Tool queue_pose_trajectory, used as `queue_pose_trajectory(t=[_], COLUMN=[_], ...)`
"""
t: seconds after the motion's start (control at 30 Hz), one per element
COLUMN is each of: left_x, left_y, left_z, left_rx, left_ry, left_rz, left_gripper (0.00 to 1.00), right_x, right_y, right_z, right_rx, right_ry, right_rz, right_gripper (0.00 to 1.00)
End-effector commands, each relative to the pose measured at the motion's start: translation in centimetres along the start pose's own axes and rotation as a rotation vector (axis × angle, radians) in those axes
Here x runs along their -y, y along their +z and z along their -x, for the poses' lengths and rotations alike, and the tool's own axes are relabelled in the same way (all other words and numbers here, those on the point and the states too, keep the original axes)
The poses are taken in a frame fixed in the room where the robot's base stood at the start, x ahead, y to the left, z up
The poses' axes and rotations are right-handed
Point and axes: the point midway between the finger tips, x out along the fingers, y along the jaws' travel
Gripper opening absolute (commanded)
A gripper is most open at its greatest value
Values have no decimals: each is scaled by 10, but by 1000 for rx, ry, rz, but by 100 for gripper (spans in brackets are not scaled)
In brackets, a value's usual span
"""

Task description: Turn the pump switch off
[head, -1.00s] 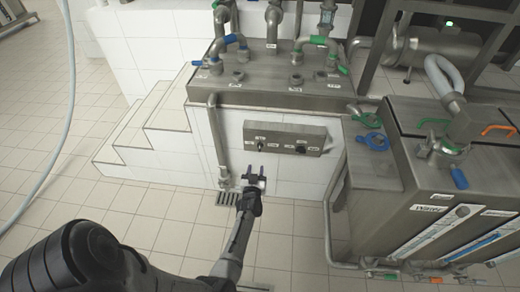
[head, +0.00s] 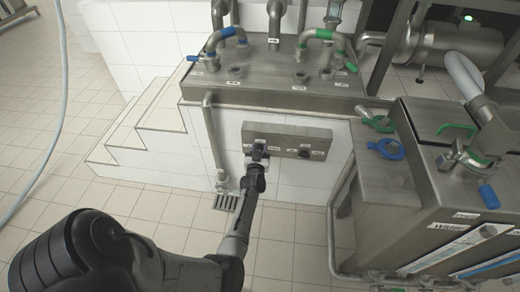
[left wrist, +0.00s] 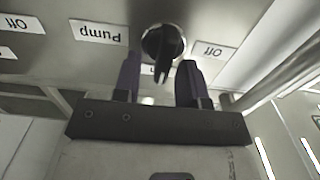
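The grey metal switch panel (head: 287,141) is on the tiled wall below the steel counter. Two dark rotary switches sit on it; the right one (head: 304,153) is clear of me. My left gripper (head: 258,152) is in front of the left one and largely hides it. In the left wrist view the left switch (left wrist: 163,44) has a dark lever handle. The open fingers of my left gripper (left wrist: 159,64) straddle the lever's lower end, with gaps on both sides. My right gripper is not in view.
A vertical pipe (head: 212,135) runs left of the panel to a floor drain (head: 226,202). A steel tank (head: 390,205) with valves stands at the right. White steps (head: 135,130) are on the left. The floor in front is clear.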

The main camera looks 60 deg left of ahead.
Motion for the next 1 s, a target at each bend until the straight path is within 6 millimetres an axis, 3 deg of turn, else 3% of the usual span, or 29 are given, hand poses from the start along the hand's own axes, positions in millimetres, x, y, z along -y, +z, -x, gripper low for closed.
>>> queue_pose_trajectory(t=[0.23,0.6,1.0], left_x=[0,0,1], left_y=[0,0,-1], left_z=[0,0,0], left_rx=[0,0,0], left_ry=[0,0,0], left_rz=[0,0,38], left_gripper=[36,1,0], right_x=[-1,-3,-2], right_y=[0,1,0], right_z=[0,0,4], right_rx=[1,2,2], right_ry=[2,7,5], right_rz=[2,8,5], right_gripper=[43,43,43])
